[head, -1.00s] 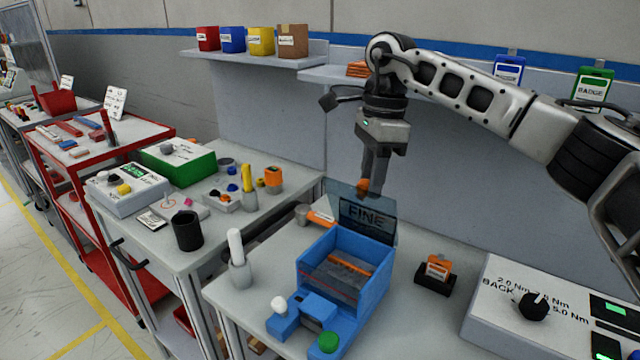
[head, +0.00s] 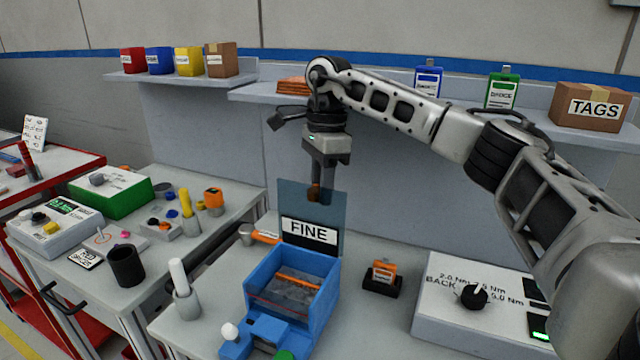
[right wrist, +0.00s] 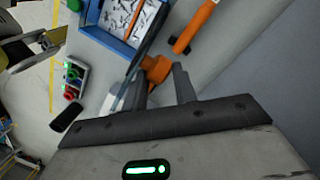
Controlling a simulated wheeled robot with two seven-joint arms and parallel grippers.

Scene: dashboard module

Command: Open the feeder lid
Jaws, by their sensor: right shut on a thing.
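The feeder is a blue open-topped box (head: 325,308) on the bench in the head view, with grey contents and an orange strip inside. Its see-through lid (head: 296,205), with a white "FINE" label (head: 309,234), stands raised, roughly upright, at the box's back edge. My right gripper (head: 317,192) points down at the lid's top and is shut on the orange lid knob (right wrist: 157,68). In the right wrist view the fingers (right wrist: 163,85) sit either side of the knob, and the lid shows nearly edge-on.
A small orange item in a black holder (head: 382,279) and a grey dial box (head: 470,300) stand right of the feeder. A white stick in a grey cup (head: 183,291) stands left. A wall shelf (head: 255,92) runs behind my right arm.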

